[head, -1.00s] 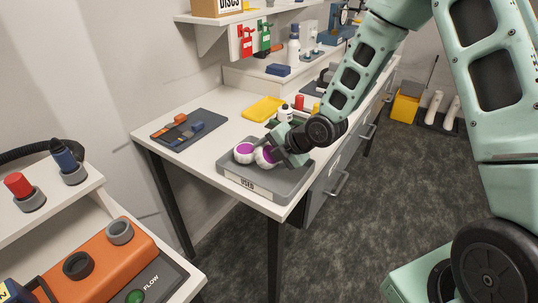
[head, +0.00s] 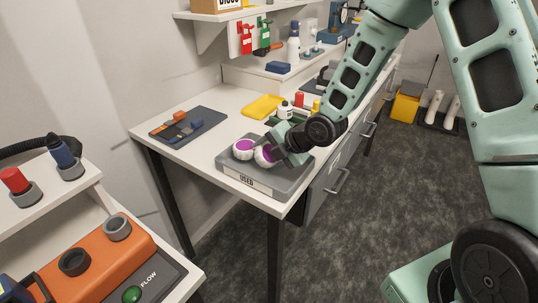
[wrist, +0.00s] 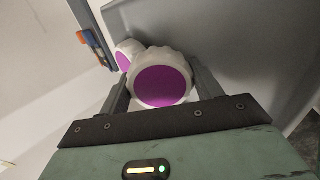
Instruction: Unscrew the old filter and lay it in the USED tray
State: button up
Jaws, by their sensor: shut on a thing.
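Two round white filters with purple faces are at the grey USED tray (head: 236,180), on the front end of the bench. One filter (head: 243,149) sits at the tray's left side, free of the gripper. My gripper (head: 277,156) is shut on the other filter (head: 264,156), just right of the first. In the wrist view the held filter (wrist: 162,86) lies between both fingers, and the free filter (wrist: 127,54) shows partly behind it. The held filter is in or just over the tray; I cannot tell whether it touches the floor.
A dark mat with tools (head: 188,125) lies left of the tray. A yellow tray (head: 263,106) and small bottles (head: 285,110) stand behind. An orange unit (head: 95,262) with empty sockets is at the lower left; red (head: 14,181) and blue (head: 63,153) parts stand above it.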

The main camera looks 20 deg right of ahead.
jog(key=shift+s+f, duration=0.15)
jog(key=shift+f, duration=0.2)
